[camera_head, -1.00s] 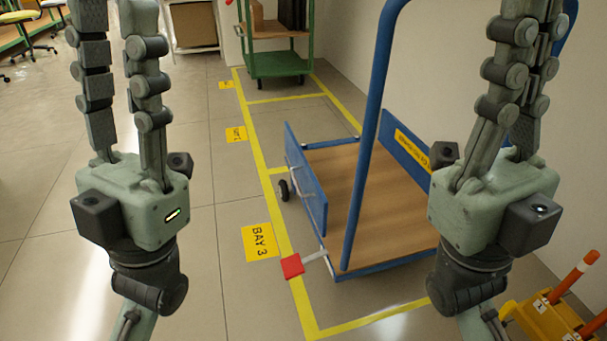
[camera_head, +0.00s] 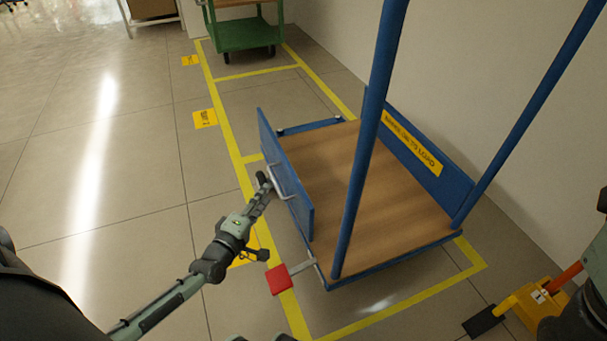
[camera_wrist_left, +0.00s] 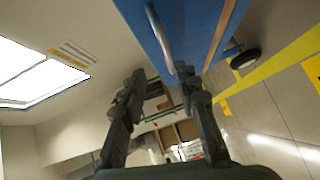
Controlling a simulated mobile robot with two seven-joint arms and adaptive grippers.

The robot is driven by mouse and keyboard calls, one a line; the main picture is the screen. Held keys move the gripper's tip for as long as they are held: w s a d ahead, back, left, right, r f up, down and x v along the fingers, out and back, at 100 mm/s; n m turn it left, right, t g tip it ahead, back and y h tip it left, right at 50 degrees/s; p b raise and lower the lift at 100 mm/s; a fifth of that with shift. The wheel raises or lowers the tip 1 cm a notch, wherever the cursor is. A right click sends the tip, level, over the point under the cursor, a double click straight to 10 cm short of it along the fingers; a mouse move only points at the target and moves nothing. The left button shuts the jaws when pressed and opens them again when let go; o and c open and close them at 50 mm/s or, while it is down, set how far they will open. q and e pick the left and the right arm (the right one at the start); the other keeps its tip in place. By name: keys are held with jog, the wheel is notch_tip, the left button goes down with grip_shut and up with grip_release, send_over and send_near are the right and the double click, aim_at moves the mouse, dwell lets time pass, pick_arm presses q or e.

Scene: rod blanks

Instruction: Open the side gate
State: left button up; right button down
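The side gate (camera_head: 288,165) is the blue panel on the left side of the platform trolley (camera_head: 385,190); it stands upright along the wood deck. A pale bar handle (camera_head: 279,184) is on its outer face. My left gripper (camera_head: 266,183) is at this handle, reaching in from the lower left. In the left wrist view the gripper (camera_wrist_left: 160,82) has its fingers apart, with the handle (camera_wrist_left: 160,38) just ahead, near the gap between them. I cannot tell whether they touch. The gate (camera_wrist_left: 190,25) fills the top there. My right gripper does not show clearly.
A red pedal (camera_head: 279,279) sticks out at the trolley's front left corner. Blue upright tubes (camera_head: 368,130) rise at the near end. A green cart (camera_head: 245,33) stands behind. A yellow object with an orange handle (camera_head: 535,300) is at lower right. The floor left is clear.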

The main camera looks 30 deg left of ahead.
aim_at(275, 183)
pick_arm(q)
jog(key=w, duration=0.2)
jog(key=w+f+b, duration=0.1)
jog(key=w, duration=0.2)
jog(key=w+a+f+b, duration=0.1)
jog(key=w, duration=0.1)
jog(key=shift+w, duration=0.35)
grip_shut()
